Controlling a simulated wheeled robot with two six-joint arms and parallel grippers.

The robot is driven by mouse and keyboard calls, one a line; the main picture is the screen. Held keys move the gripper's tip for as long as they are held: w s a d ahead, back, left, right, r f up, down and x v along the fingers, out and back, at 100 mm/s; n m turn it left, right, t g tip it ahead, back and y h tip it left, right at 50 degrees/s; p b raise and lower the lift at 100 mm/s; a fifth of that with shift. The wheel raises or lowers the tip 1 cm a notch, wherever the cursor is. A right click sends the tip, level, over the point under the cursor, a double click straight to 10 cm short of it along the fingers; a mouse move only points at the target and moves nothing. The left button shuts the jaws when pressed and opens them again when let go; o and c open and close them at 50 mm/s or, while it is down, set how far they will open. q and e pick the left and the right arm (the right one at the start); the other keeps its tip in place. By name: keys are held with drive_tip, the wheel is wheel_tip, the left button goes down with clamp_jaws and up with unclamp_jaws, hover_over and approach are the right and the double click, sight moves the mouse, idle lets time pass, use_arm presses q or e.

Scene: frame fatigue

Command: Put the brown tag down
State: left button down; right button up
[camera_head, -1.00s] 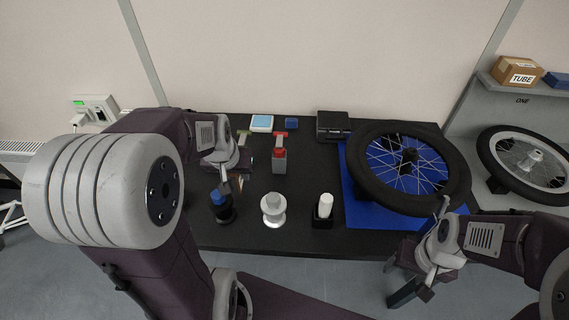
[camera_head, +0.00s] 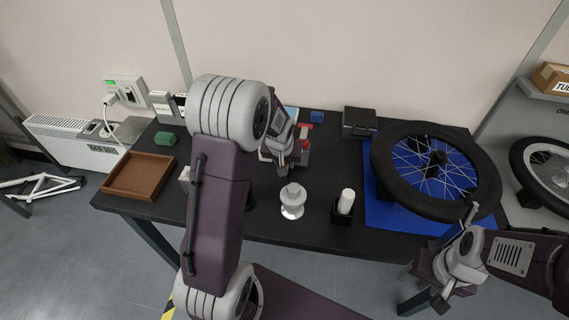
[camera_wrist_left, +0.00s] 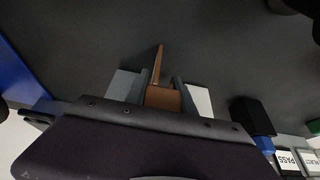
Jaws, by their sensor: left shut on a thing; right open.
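The brown tag (camera_wrist_left: 162,98) is between my left gripper's fingers (camera_wrist_left: 161,90) in the left wrist view, with a thin brown part standing out beyond the fingertips. Dark surface lies behind it; whether it touches this cannot be told. In the head view my left gripper (camera_head: 282,166) is over the middle of the black table (camera_head: 262,224), behind the white spool (camera_head: 292,200) and near a red-topped tool (camera_head: 304,134). The tag cannot be made out there. My right gripper (camera_head: 468,222) is by the table's front right edge, near the wheel, holding nothing visible.
A brown tray (camera_head: 140,176) and a green block (camera_head: 165,138) are at the table's left. A black holder with a white cylinder (camera_head: 346,202) stands right of the spool. A spoked wheel (camera_head: 390,190) lies on a blue mat (camera_head: 400,217). The front left tabletop is partly hidden by my arm.

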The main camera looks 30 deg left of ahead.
use_arm(q)
drive_tip(key=shift+f, duration=0.2)
drive_tip(key=c, duration=1.1)
unclamp_jaws()
drive_tip(key=shift+o, duration=0.2)
drive_tip(key=shift+s+r, duration=0.1)
drive_tip(key=shift+r, duration=0.45)
drive_tip(key=p+v, duration=0.2)
drive_tip(key=v, duration=0.9)
drive_tip(key=shift+s, duration=0.2)
drive_tip(key=shift+d, duration=0.1)
